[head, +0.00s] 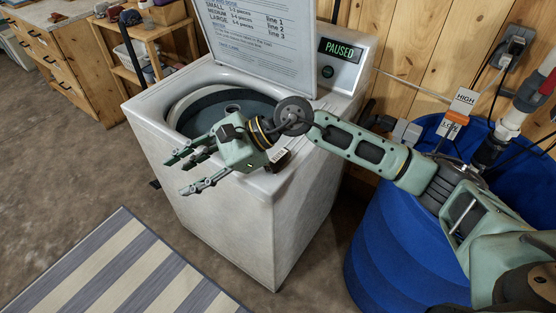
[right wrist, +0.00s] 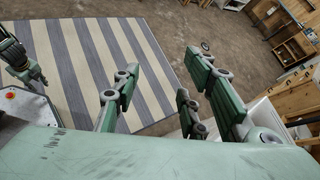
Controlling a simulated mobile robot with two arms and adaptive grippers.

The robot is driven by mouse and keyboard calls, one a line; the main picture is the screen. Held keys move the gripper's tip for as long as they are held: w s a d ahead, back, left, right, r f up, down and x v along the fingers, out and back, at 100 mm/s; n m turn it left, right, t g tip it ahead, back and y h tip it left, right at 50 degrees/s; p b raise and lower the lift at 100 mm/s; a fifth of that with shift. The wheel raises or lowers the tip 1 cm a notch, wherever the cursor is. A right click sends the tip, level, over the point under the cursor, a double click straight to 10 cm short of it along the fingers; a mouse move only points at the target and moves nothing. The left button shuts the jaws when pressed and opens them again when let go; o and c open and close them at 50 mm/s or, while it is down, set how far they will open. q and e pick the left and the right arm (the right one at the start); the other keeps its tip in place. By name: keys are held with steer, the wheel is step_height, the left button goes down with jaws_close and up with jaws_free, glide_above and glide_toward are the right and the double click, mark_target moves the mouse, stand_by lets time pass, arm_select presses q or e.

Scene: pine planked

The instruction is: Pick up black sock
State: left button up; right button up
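I cannot make out a black sock in either view. The white top-loading washer (head: 240,205) stands in the middle of the head view with its lid up. Its open drum (head: 205,112) shows dark inside; its lower part is hidden by the rim and my gripper. My right gripper (head: 178,174) is open and empty, over the washer's front left edge, its fingers pointing left. The right wrist view shows its spread fingers (right wrist: 160,85) with nothing between them. A green and black part of my own body, perhaps the left arm, shows at that view's left edge.
A blue barrel (head: 385,240) stands right of the washer, under my right arm. A striped rug (head: 125,270) lies on the floor at front left. A wooden shelf (head: 150,35) and drawers (head: 65,75) stand at back left. Bare floor lies between.

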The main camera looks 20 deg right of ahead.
steer(key=w+d+f+n+h, duration=0.1)
steer(key=w+d+f+h, duration=0.15)
steer(key=d, duration=0.35)
steer(key=w+d+f+n+h, duration=0.2)
steer(key=w+d+h, duration=0.15)
steer(key=d, duration=0.25)
steer(key=t+h, duration=0.1)
steer(key=h, duration=0.4)
glide_above(278, 157)
steer(key=s, duration=0.1)
steer(key=shift+s+d+r, duration=0.1)
steer(key=shift+s+d, duration=0.05)
steer(key=shift+d, duration=0.65)
steer(key=p+x, duration=0.1)
steer(key=x, duration=0.1)
steer(key=p+x, duration=0.1)
steer(key=x, duration=0.1)
steer(key=p+x, duration=0.1)
steer(key=x, duration=0.1)
steer(key=shift+s+a+f, duration=0.1)
steer(key=shift+a+f, duration=0.2)
steer(key=shift+a, duration=0.05)
steer(key=shift+a+f+p, duration=0.1)
steer(key=shift+f+p, duration=0.2)
steer(key=shift+f, duration=0.25)
steer(key=c, duration=0.8)
steer(key=shift+r, duration=0.15)
